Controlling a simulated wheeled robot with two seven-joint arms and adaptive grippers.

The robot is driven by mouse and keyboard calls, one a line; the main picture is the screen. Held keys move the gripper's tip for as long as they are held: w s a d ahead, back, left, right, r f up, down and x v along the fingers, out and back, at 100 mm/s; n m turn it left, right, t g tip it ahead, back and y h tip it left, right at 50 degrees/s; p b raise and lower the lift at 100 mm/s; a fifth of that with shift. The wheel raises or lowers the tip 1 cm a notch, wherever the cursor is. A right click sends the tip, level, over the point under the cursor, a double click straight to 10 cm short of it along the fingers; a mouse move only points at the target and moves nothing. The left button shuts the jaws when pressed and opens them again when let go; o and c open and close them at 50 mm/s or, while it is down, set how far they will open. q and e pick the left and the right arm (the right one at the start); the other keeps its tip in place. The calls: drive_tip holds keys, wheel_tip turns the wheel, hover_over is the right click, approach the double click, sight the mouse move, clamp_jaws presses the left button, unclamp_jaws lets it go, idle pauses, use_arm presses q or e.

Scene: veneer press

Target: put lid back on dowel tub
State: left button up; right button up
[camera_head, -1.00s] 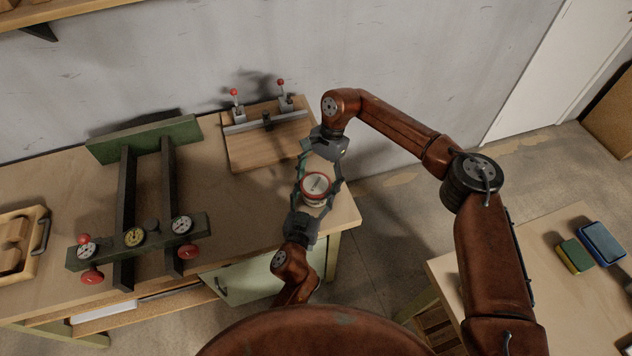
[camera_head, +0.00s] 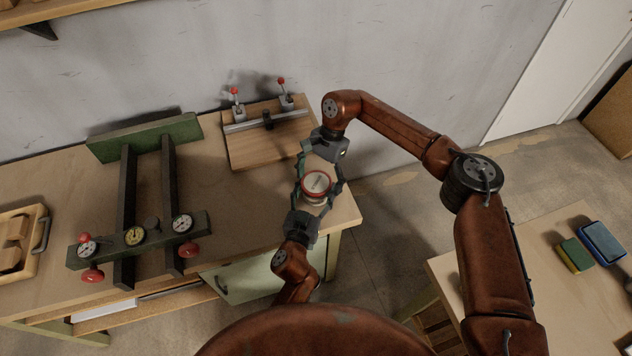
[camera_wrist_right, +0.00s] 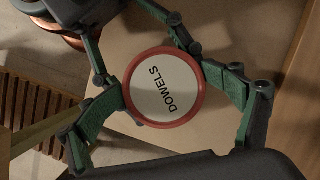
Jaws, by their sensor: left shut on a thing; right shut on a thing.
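The lid (camera_head: 316,183) is a round pale disc with a red rim, directly over the pale dowel tub (camera_head: 317,201) near the workbench's right front corner. In the right wrist view the lid (camera_wrist_right: 164,88) reads "DOWELS" and hides the tub. My right gripper (camera_head: 319,178) reaches in from the back and is shut on the lid, with green finger pads at both sides of its rim. My left gripper (camera_head: 316,196) reaches in from the front and is shut on the tub. I cannot tell whether the lid is fully seated.
A wooden board with red-knobbed clamps (camera_head: 266,133) lies behind. The green press frame with dials (camera_head: 137,238) stands left, and a wooden tray (camera_head: 22,241) is at the far left. A side table (camera_head: 560,290) with a blue pad and a green-yellow pad is at right.

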drive_tip(key=shift+o, duration=1)
drive_tip(key=shift+s+d+f, duration=0.1)
drive_tip(key=shift+d+f, duration=0.2)
drive_tip(key=shift+f, duration=0.55)
drive_tip(key=shift+o, duration=0.3)
drive_tip(key=shift+s+a+f, duration=0.1)
drive_tip(key=shift+s+a, duration=0.05)
drive_tip(key=shift+s, duration=0.2)
drive_tip(key=shift+o, duration=0.2)
drive_tip(key=shift+s+a, duration=0.15)
drive_tip(key=shift+w+f+t, duration=0.25)
drive_tip(key=shift+w+t, duration=0.05)
drive_tip(key=shift+t, duration=0.1)
drive_tip(key=shift+c, duration=0.2)
